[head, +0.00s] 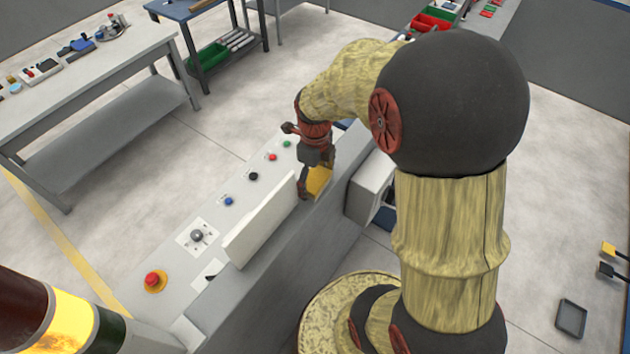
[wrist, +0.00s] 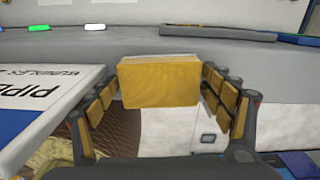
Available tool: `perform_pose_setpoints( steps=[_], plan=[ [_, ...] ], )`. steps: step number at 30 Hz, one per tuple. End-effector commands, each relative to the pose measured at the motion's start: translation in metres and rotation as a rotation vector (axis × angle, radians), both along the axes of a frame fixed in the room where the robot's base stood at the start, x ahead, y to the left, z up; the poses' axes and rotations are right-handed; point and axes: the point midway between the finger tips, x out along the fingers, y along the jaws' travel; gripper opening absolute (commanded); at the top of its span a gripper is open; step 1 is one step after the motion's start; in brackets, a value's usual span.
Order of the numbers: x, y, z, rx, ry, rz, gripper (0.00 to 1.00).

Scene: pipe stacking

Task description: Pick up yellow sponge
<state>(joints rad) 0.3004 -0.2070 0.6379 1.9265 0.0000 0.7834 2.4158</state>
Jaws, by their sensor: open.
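The yellow sponge (head: 319,180) stands on the narrow grey ledge of the control panel, partly hidden by my gripper (head: 308,180) in the head view. In the wrist view the sponge (wrist: 160,84) is a yellow block with a pale upper edge, in the middle of the picture. My gripper (wrist: 160,95) is open there, with one padded finger left of the sponge and one right. The right finger looks very close to it; I cannot tell whether either finger touches.
A white sign board (head: 262,220) stands on the panel beside my gripper; its lettering shows in the wrist view (wrist: 45,95). Coloured buttons and a red knob (head: 152,279) line the panel. A grey workbench (head: 90,75) stands at left, with open floor between.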

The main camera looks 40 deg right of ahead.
Motion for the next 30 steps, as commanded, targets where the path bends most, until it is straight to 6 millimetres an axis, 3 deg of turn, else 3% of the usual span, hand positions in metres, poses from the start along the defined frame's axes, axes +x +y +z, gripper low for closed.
perform_pose_setpoints(
  steps=[17,30],
  plan=[
    [-0.0001,0.0,0.0001,0.0,0.001,0.0,0.5],
    [0.0005,-0.0002,0.0096,0.0,-0.001,0.0,0.5]
  ],
)
